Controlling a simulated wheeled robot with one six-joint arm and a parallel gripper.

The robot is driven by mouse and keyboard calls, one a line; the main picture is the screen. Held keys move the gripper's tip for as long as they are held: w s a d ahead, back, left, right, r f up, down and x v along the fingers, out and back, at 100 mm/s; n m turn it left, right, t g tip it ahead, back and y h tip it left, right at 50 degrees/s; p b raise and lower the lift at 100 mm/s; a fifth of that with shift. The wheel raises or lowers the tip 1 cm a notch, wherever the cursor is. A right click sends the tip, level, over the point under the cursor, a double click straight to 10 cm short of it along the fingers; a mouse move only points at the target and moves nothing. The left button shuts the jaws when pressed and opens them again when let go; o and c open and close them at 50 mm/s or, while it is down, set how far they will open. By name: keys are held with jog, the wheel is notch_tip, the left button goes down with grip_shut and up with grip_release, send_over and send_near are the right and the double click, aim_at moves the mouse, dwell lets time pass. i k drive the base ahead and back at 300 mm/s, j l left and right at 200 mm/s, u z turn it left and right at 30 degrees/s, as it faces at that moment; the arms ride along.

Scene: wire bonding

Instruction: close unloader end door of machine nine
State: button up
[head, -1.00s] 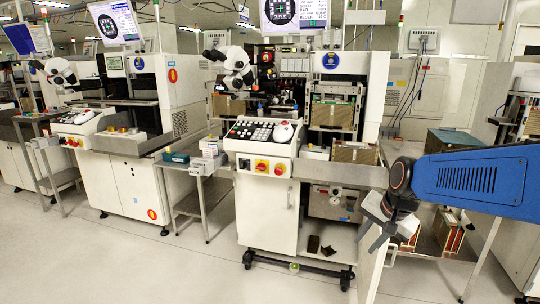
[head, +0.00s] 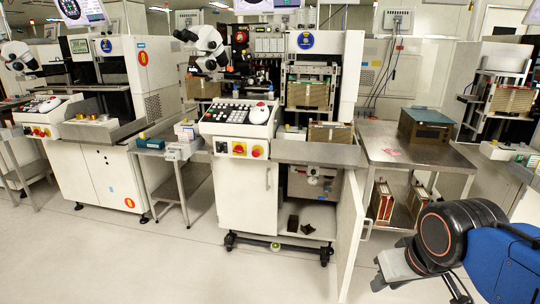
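The machine with a blue round badge (head: 305,40) stands in the middle of the head view. A white door (head: 351,240) at the right end of its lower cabinet stands swung out toward me, seen nearly edge-on. The cabinet bay (head: 300,222) beside it is open, with small dark items on its floor. My gripper (head: 418,288) is at the lower right, to the right of the door and apart from it in the picture. Its fingers look spread, with nothing seen between them. Part of the gripper is cut off by the lower frame edge.
A steel table (head: 415,152) with a dark teal box (head: 427,128) stands right of the machine, with red-edged racks on its lower shelf. A small side table (head: 178,150) stands to the left. The pale floor (head: 180,260) in front is clear.

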aim_at(352, 214)
jog(key=l+u, duration=0.2)
jog(key=l, duration=1)
jog(key=l+u, duration=0.25)
jog(key=l, duration=0.95)
jog(key=k, duration=0.05)
